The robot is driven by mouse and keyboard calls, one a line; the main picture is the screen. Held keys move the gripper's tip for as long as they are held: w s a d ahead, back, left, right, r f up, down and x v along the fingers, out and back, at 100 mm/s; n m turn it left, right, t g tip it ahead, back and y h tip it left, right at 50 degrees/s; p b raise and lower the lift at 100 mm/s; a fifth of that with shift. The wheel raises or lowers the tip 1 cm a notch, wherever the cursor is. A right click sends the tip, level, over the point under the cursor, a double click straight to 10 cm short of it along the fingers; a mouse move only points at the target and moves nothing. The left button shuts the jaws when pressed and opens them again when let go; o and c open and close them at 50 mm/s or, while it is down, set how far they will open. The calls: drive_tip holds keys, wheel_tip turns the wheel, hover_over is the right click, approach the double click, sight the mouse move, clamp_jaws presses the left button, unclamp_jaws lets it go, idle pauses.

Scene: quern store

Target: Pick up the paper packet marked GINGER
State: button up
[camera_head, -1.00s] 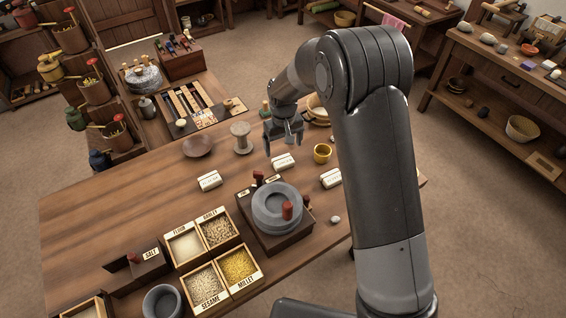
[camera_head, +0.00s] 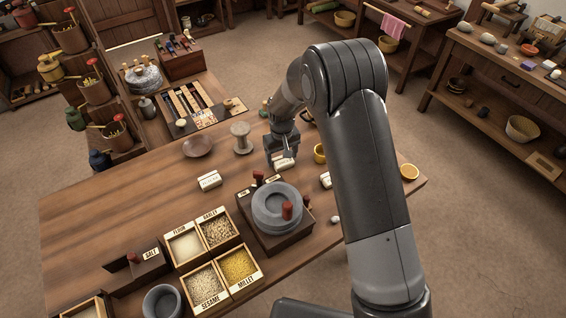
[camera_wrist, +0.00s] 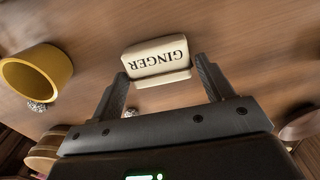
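The paper packet marked GINGER (camera_wrist: 157,60) is cream-coloured with dark letters and lies on the wooden table. In the wrist view it sits just beyond and between my fingertips. In the head view the packet (camera_head: 284,163) is partly hidden by my gripper (camera_head: 281,152). My gripper also shows in the wrist view (camera_wrist: 160,75), with its two fingers spread apart, one toward each end of the packet. I cannot tell whether the fingers touch it.
A yellow cup (camera_wrist: 38,75) stands left of the packet in the wrist view. Another white packet (camera_head: 209,180) lies to the left, and a third (camera_head: 325,180) is partly behind my arm. A grey quern (camera_head: 277,207) stands nearer me. Bare tabletop (camera_head: 110,205) lies at the left.

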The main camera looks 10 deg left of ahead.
drive_tip(key=c, duration=0.7)
drive_tip(key=shift+r, duration=0.1)
